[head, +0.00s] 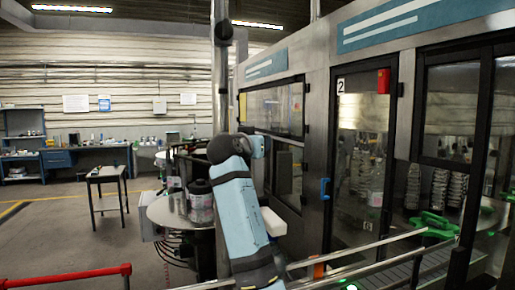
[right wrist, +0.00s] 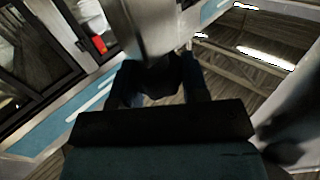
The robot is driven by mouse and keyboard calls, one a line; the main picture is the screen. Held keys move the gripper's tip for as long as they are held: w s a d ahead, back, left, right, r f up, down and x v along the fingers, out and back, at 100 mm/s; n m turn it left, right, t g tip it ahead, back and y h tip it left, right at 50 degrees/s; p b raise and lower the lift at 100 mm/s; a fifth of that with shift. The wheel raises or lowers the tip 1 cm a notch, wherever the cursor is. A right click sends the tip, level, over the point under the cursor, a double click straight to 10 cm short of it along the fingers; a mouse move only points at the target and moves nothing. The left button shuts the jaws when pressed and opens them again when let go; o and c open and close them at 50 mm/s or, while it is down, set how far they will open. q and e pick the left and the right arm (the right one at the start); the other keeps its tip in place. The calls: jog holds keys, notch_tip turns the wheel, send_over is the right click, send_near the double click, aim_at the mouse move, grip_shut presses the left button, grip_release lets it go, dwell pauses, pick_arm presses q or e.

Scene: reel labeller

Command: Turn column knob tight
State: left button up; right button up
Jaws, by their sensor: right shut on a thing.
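The grey metal column (head: 219,85) stands upright in the middle of the head view, with a dark round fitting (head: 223,31) high on it. My light blue right arm reaches up in front of the column's lower part, and its gripper is hidden there behind the arm. In the right wrist view, my right gripper (right wrist: 155,84) is shut on a dark knob (right wrist: 152,78), with one finger on each side. The knob is in shadow, so its turn position cannot be told. The grey column (right wrist: 142,22) rises just beyond it. My left gripper is not in view.
A round metal table (head: 162,211) with dark reels (head: 200,202) stands left of my arm. The glazed machine cabinet (head: 318,130) fills the right, with a rail and conveyor (head: 400,268) in front. A red barrier (head: 65,278) is at lower left. Floor beyond is open.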

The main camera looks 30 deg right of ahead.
jog(key=shift+m+g+h, duration=0.5)
jog(key=shift+m+g, duration=0.1)
jog(key=shift+g, duration=0.2)
jog(key=shift+g+b, duration=0.3)
jog(key=o, duration=0.9)
jog(key=shift+s+a, duration=0.1)
jog(key=shift+a, duration=0.2)
jog(key=b+v, duration=0.4)
jog(key=v, duration=0.9)
